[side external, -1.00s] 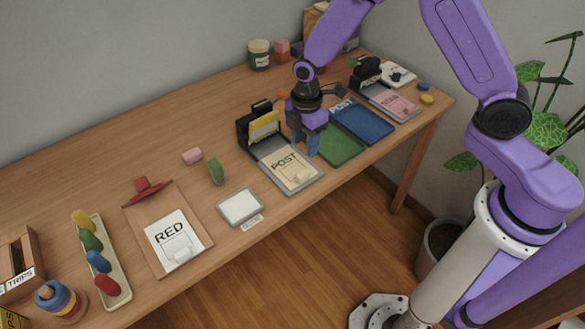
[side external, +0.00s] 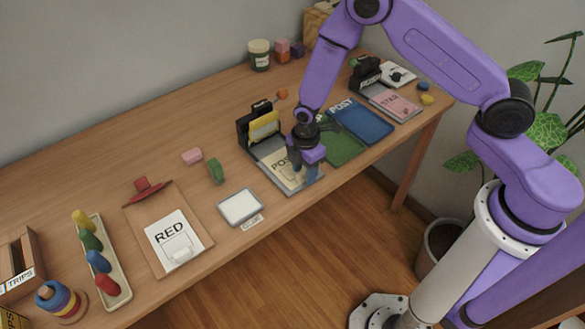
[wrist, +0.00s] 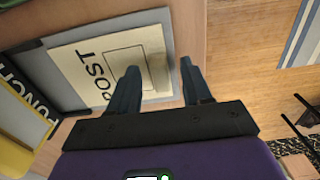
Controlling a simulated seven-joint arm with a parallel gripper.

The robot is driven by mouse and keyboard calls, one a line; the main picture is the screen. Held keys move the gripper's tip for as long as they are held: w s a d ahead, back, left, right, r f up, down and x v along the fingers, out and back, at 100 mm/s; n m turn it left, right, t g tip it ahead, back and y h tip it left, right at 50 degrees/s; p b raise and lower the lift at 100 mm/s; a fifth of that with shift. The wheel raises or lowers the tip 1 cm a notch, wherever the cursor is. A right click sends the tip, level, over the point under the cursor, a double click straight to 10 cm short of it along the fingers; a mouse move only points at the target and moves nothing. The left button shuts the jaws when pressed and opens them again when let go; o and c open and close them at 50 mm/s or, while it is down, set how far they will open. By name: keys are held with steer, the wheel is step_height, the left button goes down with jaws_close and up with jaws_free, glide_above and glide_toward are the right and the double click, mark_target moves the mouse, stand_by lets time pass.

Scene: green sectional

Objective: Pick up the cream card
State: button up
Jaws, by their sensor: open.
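The cream card (side external: 277,162) lies flat on a grey tray (side external: 301,188) near the front edge of the table. It bears the word POST and a drawn outline. My gripper (side external: 300,164) is over the card's right part and hides some of it in the side view. In the wrist view the card (wrist: 82,69) lies beyond the fingers, and my gripper (wrist: 158,70) is open with nothing between its fingertips. The left finger overlaps the card in that view, and the right finger shows over the table edge and floor.
A black holder with a yellow card (side external: 263,127) stands behind the tray. A green folder (side external: 345,146) and a blue folder (side external: 362,122) lie to the right. A white-faced tile (side external: 240,207) and a clipboard marked RED (side external: 203,222) lie to the left.

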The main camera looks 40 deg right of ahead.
jaws_close()
stand_by(0.4)
